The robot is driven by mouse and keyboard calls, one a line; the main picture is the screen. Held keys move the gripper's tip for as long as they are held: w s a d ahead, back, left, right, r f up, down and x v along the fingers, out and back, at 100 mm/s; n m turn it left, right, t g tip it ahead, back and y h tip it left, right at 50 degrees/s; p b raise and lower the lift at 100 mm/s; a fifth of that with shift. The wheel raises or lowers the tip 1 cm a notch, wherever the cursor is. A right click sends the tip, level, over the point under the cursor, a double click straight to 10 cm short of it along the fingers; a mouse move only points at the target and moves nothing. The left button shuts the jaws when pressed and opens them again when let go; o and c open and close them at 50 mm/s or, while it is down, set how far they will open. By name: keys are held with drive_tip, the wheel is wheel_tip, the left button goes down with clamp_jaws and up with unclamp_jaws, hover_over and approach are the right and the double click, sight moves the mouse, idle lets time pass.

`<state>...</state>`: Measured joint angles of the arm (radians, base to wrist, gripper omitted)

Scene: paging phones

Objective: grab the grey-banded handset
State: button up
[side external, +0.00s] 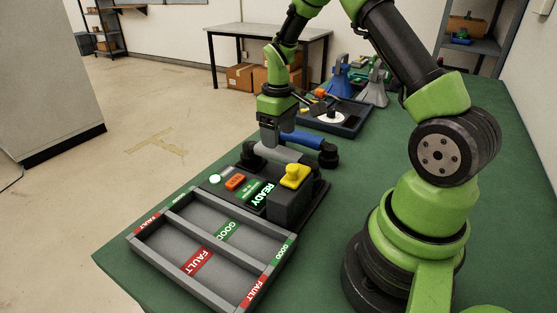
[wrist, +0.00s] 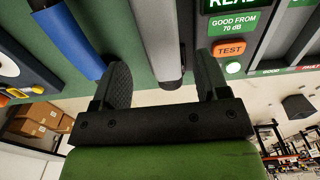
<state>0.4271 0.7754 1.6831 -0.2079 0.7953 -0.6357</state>
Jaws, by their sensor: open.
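In the wrist view the grey handle (wrist: 157,38) runs between the two fingers of my gripper (wrist: 165,84), which are apart with a gap on each side. I cannot tell how far the fingertips reach down beside it. A blue-banded handset (side external: 308,139) lies just beyond it; its blue handle (wrist: 68,36) is outside the left finger in the wrist view.
A grey sorting tray (side external: 172,253) marked GOOD and FAULT is in front. A dark tray (side external: 345,127) stands behind.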

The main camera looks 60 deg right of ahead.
sight(279, 155)
wheel_tip(279, 155, down, 6)
drive_tip(key=shift+a+f, duration=0.15)
drive_tip(key=shift+f, duration=0.1)
drive_tip(key=c, duration=1.1)
